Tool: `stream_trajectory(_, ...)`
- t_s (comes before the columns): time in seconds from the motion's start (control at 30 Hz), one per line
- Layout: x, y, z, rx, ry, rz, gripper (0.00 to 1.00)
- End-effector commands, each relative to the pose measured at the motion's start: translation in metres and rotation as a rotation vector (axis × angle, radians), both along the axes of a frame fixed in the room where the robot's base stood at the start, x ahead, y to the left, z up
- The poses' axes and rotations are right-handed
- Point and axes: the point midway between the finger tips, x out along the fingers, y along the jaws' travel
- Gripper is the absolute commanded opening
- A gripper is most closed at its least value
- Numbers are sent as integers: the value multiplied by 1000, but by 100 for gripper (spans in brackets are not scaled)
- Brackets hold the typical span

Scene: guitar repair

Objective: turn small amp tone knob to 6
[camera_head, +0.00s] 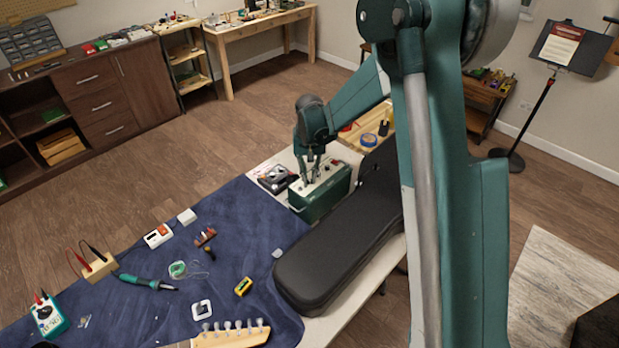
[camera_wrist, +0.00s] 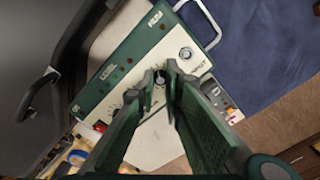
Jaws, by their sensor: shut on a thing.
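The small amp (camera_head: 320,202) is a green box with a pale top panel, standing at the far end of the workbench. My gripper (camera_head: 311,180) points down onto that panel. In the wrist view the amp panel (camera_wrist: 133,62) lies slanted, with a green strip, a pale strip and small red dots. My gripper (camera_wrist: 161,77) is shut on a small dark knob (camera_wrist: 160,79) on the pale strip. The fingers hide part of the knob, and its pointer and scale numbers cannot be read. A round input socket (camera_wrist: 186,53) sits up and right of it.
A black guitar case (camera_head: 335,250) lies close in front of the amp. A dark boxed device (camera_head: 274,179) stands left of it. A blue mat (camera_head: 225,225) holds a soldering iron (camera_head: 148,283) and several small tools. A metal handle (camera_wrist: 207,18) edges the amp.

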Motion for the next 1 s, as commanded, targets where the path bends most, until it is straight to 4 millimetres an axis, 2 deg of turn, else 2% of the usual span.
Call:
stream_trajectory(0.17,0,1,1,1,0,2,0)
stream_trajectory(0.2,0,1,1,1,0,2,14)
stream_trajectory(0.3,0,1,0,1,0,2,26)
stream_trajectory(0.73,0,0,2,0,0,2,26)
stream_trajectory(1.0,0,0,20,0,0,2,26)
